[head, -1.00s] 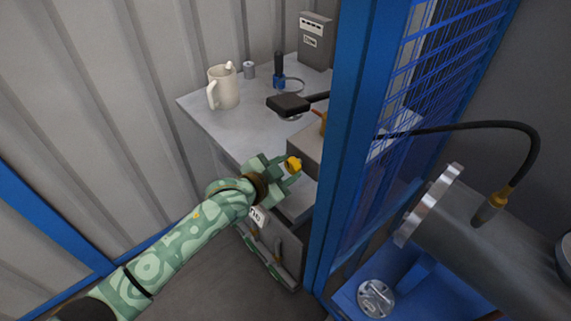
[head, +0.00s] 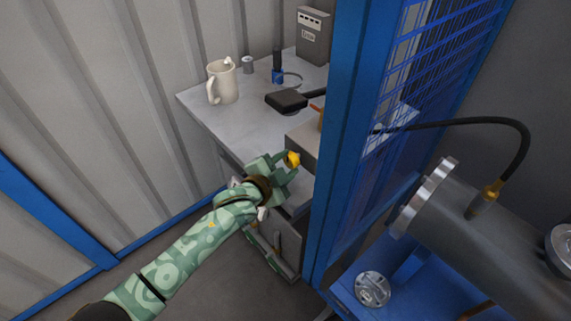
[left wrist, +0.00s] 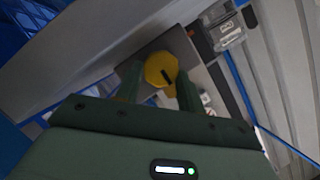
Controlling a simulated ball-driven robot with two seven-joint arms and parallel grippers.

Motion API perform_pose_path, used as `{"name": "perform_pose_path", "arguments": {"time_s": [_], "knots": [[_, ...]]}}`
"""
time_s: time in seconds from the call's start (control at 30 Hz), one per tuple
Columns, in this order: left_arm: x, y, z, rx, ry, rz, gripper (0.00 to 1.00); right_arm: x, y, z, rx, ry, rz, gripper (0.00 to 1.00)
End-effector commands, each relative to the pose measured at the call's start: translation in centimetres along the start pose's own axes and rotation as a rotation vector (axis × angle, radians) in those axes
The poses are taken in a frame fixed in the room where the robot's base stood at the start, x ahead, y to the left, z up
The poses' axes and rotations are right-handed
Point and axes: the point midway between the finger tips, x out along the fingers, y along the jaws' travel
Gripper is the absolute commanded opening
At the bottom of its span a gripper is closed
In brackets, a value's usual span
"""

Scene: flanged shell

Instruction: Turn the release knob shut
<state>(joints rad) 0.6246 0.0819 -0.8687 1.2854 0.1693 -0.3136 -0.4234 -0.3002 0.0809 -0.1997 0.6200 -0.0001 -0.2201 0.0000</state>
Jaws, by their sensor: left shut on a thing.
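The release knob (head: 292,159) is yellow and sits on the front of a grey box (head: 303,140) at the edge of the bench. My left gripper (head: 286,166) reaches it from the lower left and is shut on it. In the left wrist view the knob (left wrist: 161,69) shows as a yellow disc with a dark slanted mark, between the two green fingers of my gripper (left wrist: 157,84). My right gripper is not in view.
A blue post (head: 342,140) and mesh panel (head: 432,70) stand close right of my left gripper. The bench (head: 245,128) carries a white mug (head: 222,84) and a black block (head: 286,101). A flanged shell (head: 424,198) with a black hose lies right.

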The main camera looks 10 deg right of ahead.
Motion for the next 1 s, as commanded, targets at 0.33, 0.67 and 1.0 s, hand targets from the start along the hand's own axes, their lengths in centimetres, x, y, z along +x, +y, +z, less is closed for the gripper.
{"name": "perform_pose_path", "arguments": {"time_s": [0.33,0.67,1.0], "knots": [[0.0,0.1,0.1,0.002,-0.003,0.002,0.48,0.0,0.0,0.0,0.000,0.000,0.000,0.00],[-3.1,-0.3,-0.2,0.004,-0.003,0.000,0.48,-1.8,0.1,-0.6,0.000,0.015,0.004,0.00],[-12.2,-0.2,-0.2,0.004,-0.003,0.002,0.48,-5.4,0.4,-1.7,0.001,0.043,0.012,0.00]]}}
